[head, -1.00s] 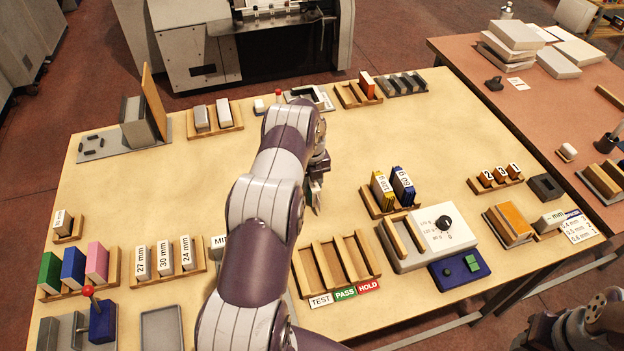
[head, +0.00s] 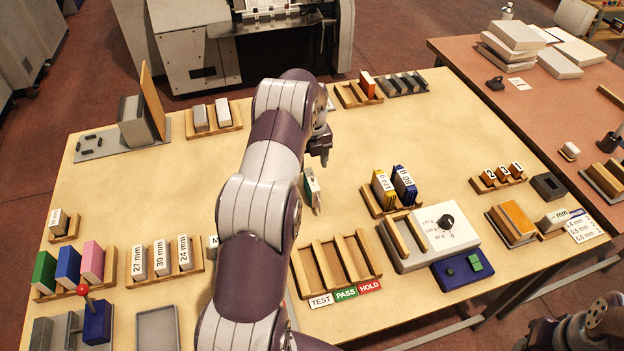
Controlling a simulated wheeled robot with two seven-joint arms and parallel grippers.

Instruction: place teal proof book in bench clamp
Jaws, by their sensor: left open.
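The teal proof book (head: 311,190) is a small, thin upright block with a teal face and a pale side, in the middle of the table in the head view. My left gripper (head: 321,160) is open and empty, just above and behind the book, and looks apart from it. My left arm hides the table to the left of the book. A grey and blue device with a red-knobbed lever (head: 97,322) at the front left looks like the bench clamp, though I cannot be sure. Part of my right arm shows at the lower right; its fingertips are not visible.
An empty slotted wooden rack (head: 320,268) with TEST, PASS and HOLD labels stands in front of the book. A rack with yellow (head: 383,188) and blue (head: 404,184) books is to its right, beside a white dial device (head: 447,238).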

